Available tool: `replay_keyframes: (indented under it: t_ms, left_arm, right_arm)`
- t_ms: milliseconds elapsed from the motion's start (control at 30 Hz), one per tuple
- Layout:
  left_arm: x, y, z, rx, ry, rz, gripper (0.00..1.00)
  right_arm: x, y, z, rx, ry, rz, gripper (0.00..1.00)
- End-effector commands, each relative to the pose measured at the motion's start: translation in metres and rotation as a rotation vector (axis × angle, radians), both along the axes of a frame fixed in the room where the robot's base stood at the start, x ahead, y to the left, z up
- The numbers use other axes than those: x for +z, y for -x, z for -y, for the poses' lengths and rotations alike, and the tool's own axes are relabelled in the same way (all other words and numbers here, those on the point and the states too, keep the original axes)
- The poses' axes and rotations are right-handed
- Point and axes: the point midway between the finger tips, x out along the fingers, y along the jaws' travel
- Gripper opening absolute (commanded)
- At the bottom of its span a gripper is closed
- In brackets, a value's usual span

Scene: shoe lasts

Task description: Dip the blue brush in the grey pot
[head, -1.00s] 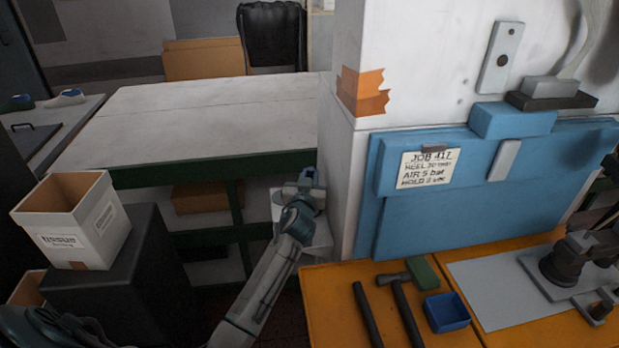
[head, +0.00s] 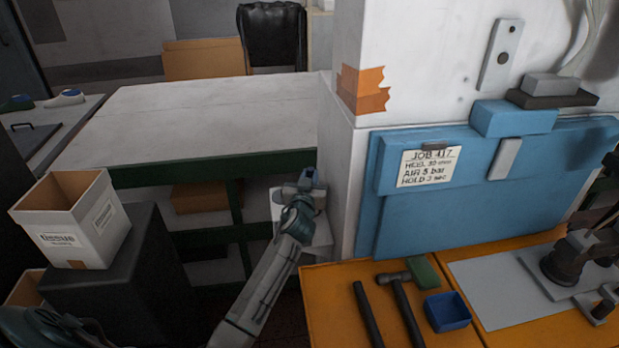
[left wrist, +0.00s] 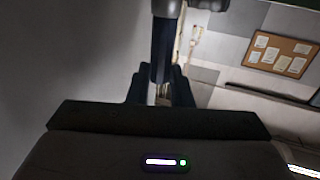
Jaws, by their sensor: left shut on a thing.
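My left gripper (head: 307,182) is raised beside the white pillar, at the end of my arm reaching up from the bottom of the head view. In the left wrist view its dark fingers (left wrist: 160,88) are closed around a dark blue upright handle (left wrist: 162,50), which looks like the blue brush. A grey piece shows at the handle's top edge of that view. The brush's bristles cannot be made out. I cannot make out the grey pot in either view. My right gripper is not in view.
A yellow-orange bench (head: 335,310) holds a hammer (head: 408,310), a dark rod (head: 366,315), a blue tray (head: 447,311) and a dark machine (head: 568,262). The pillar (head: 338,190) stands close to my left gripper. A pale table (head: 200,120) behind is clear.

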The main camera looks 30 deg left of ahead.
Motion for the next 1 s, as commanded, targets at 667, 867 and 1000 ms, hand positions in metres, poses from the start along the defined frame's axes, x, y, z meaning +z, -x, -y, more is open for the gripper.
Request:
replay_keyframes:
  t_ms: [667,867,1000]
  left_arm:
    - [0.051,0.0,0.0,0.0,0.0,-0.001,0.0]
    - [0.067,0.0,0.0,0.0,0.0,0.0,0.0]
    - [0.07,0.0,0.0,0.0,0.0,-0.001,0.0]
  right_arm:
    - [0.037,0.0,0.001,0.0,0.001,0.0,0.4]
    - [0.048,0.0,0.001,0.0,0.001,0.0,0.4]
    - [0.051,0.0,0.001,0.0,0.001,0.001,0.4]
